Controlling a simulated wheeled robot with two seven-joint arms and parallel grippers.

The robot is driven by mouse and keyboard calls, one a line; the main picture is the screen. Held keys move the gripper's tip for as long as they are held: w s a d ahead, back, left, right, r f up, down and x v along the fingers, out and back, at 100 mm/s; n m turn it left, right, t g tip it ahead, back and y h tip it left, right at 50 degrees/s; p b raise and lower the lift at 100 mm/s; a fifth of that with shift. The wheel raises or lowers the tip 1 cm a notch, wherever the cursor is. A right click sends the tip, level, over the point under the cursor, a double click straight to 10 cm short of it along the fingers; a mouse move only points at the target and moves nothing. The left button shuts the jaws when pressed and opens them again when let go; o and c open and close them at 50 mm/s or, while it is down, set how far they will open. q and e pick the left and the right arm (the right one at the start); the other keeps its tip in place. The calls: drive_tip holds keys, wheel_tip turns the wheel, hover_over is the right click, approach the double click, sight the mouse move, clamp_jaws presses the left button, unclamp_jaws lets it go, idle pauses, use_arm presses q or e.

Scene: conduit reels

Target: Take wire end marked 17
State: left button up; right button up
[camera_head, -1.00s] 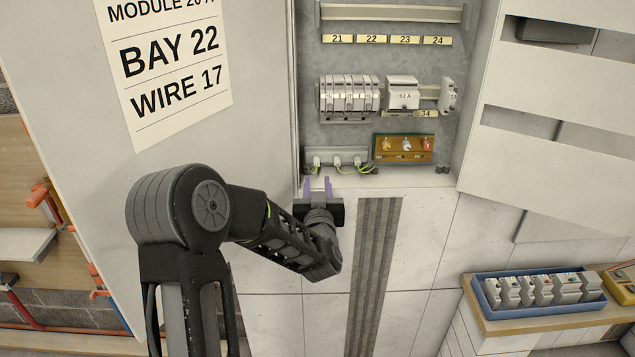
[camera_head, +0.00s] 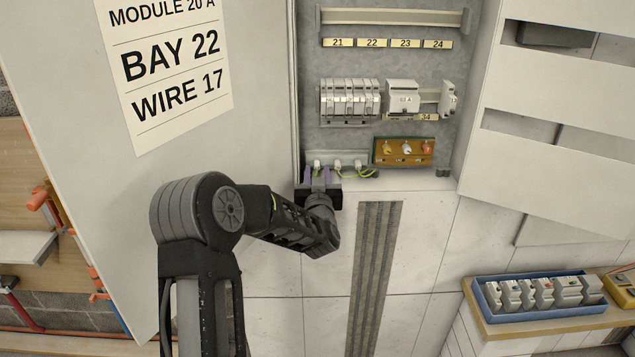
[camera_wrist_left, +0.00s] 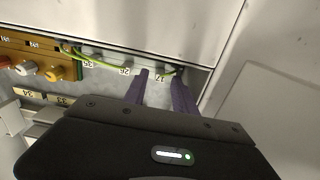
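Several short wire ends with small tags hang in a row at the bottom of the cabinet. In the left wrist view the tags appear inverted. The tag at the right end of the row reads 17 (camera_wrist_left: 160,78), and its wire end is partly hidden between my fingers. In the head view the leftmost wire end (camera_head: 316,164) is just above my left gripper (camera_head: 319,175). My left gripper also shows in the left wrist view (camera_wrist_left: 160,88), its two purple fingers apart, one on each side of tag 17. No grip on the wire shows. My right gripper is not in view.
An orange block (camera_head: 404,150) with coloured knobs sits right of the wires. Breakers (camera_head: 350,98) are on the rail above. The open door (camera_head: 60,130) with a sign reading WIRE 17 is at left. A blue tray (camera_head: 535,290) of modules stands lower right.

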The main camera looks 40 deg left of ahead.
use_arm(q)
drive_tip(key=shift+x, duration=1.05)
drive_tip(key=shift+c, duration=0.2)
clamp_jaws()
idle(0.9)
drive_tip(key=shift+b+v, duration=0.5)
drive_tip(key=shift+v, duration=0.6)
idle(0.4)
drive_tip(key=shift+s+d, duration=0.15)
drive_tip(key=shift+s, duration=0.1)
drive_tip(key=v, duration=0.5)
drive_tip(key=shift+s+d+b, duration=0.1)
drive_tip(key=shift+b, duration=0.3)
